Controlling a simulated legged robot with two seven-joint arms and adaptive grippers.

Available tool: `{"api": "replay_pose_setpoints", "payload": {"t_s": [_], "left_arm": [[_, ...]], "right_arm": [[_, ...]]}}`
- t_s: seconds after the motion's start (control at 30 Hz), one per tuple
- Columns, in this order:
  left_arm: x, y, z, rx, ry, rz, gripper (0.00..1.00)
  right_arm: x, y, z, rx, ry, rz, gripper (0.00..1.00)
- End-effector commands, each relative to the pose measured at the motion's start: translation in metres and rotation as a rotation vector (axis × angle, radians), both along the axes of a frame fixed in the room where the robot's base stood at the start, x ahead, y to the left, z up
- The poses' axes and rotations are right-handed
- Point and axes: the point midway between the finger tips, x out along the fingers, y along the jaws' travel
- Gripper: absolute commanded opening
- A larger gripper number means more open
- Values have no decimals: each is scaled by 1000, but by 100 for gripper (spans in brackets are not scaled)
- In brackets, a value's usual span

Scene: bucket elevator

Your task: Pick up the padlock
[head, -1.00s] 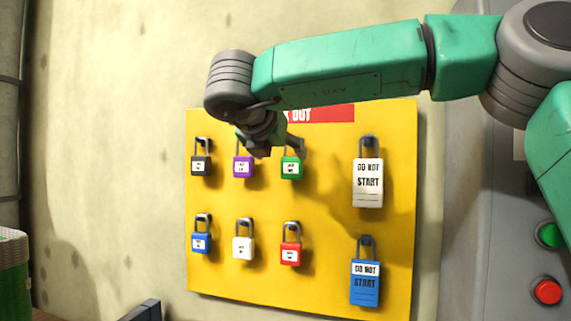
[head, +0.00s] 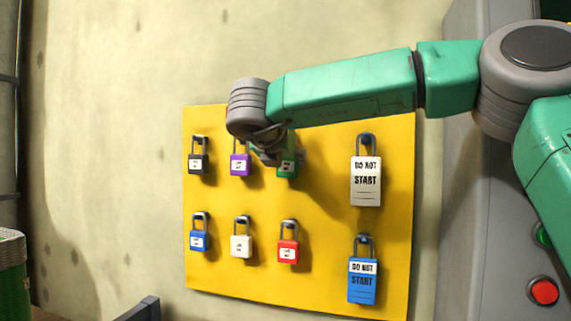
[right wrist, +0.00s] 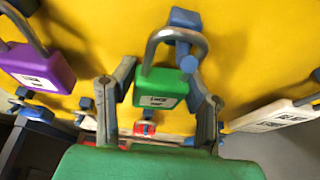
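Several padlocks hang on hooks on a yellow board (head: 325,270). The green padlock (right wrist: 160,92) hangs by its shackle from a blue hook (right wrist: 183,22). In the head view the green padlock (head: 288,167) is partly covered by my right gripper (head: 272,155). In the right wrist view my right gripper (right wrist: 158,112) is open, with one finger on each side of the green padlock's body and gaps between. The purple padlock (head: 240,164) hangs just left of it. My left gripper is not in view.
Black (head: 198,164), blue (head: 199,240), white (head: 241,246) and red (head: 288,251) padlocks hang nearby. White (head: 366,182) and blue (head: 363,282) "do not start" tags hang at the right. A grey cabinet with a red button (head: 543,291) stands to the right.

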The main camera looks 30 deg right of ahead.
Motion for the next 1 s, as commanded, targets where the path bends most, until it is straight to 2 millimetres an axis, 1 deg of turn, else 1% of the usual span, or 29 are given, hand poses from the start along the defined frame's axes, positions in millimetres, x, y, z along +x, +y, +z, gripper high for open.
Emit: {"api": "replay_pose_setpoints", "payload": {"t_s": [0.27, 0.37, 0.43, 0.57, 0.8, 1.0], "left_arm": [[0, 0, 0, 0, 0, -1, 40], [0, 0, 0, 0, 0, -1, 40], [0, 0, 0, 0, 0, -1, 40], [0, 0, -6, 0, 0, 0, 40], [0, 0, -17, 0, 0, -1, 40], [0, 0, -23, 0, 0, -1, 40]], "right_arm": [[0, 0, 0, 0, 2, -3, 9], [0, 0, 7, -1, 1, -3, 9], [1, 0, 17, 2, -2, -4, 9], [-17, 22, 14, -4, 0, 2, 9], [-62, 73, 14, -4, 0, 2, 9], [-93, 111, 14, -3, 0, 1, 9]]}}
